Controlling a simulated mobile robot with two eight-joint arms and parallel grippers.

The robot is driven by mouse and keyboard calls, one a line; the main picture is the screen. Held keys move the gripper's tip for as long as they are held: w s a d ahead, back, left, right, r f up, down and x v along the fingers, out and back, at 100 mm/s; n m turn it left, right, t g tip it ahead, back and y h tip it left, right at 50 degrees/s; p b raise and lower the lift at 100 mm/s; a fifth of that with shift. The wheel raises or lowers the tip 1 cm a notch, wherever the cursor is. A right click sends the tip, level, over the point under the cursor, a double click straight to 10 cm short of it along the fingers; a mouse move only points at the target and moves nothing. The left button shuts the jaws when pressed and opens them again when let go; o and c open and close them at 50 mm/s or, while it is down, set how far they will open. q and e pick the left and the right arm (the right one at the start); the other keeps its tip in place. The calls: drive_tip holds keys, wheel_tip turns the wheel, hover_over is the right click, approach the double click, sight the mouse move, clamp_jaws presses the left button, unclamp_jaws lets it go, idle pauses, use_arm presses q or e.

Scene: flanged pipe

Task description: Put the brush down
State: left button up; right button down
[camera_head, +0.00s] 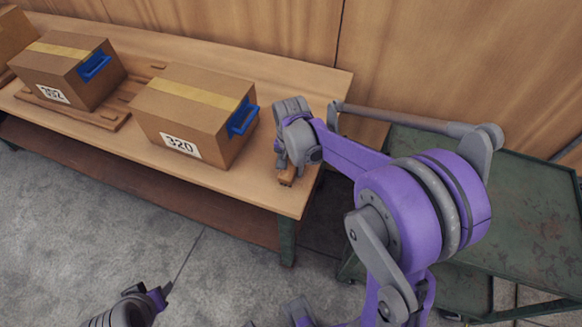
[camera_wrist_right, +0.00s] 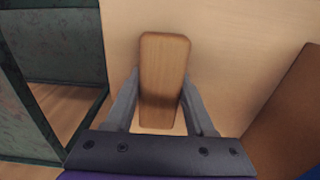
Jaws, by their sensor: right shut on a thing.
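The brush shows as a brown wooden block (camera_wrist_right: 163,70) in the right wrist view, upright in the picture between my two grey fingers. My right gripper (camera_wrist_right: 161,92) is shut on it, a finger along each side. In the head view the right gripper (camera_head: 286,163) is over the right end of the wooden table (camera_head: 240,188), and a small brown end of the brush (camera_head: 287,176) shows below it. The bristles are hidden, and I cannot tell whether the brush touches the tabletop. Part of my left gripper (camera_head: 150,299) shows low in the head view, away from the table; its jaws are unclear.
A cardboard box marked 320 (camera_head: 195,115) with a blue handle stands left of my right gripper. Another box (camera_head: 68,68) sits on a wooden pallet (camera_head: 100,112) farther left. A green metal cart (camera_head: 530,220) stands at the right. Bare tabletop surrounds the brush.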

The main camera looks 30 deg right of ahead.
sight(291, 165)
drive_tip(key=shift+c, duration=1.3)
unclamp_jaws()
drive_tip(key=shift+s+a+f, duration=0.15)
drive_tip(key=shift+s+f, duration=0.05)
drive_tip(key=shift+f, duration=0.2)
drive_tip(key=shift+r+p, duration=0.35)
drive_tip(key=shift+r, duration=0.1)
drive_tip(key=r+p, duration=0.1)
drive_tip(key=r, duration=1)
drive_tip(key=shift+w, duration=0.2)
drive_tip(key=shift+r, duration=0.4)
drive_tip(key=s+a+f+n+t, duration=0.2)
drive_tip(key=s+n, duration=0.3)
drive_tip(key=s, duration=0.3)
drive_tip(key=s+a+f+n+t, duration=0.3)
drive_tip(key=s+a+n, duration=0.1)
drive_tip(key=s, duration=0.4)
drive_tip(key=shift+s+a+n, duration=0.15)
drive_tip(key=shift+a+n, duration=0.1)
drive_tip(key=shift+n, duration=0.15)
drive_tip(key=shift+r, duration=0.15)
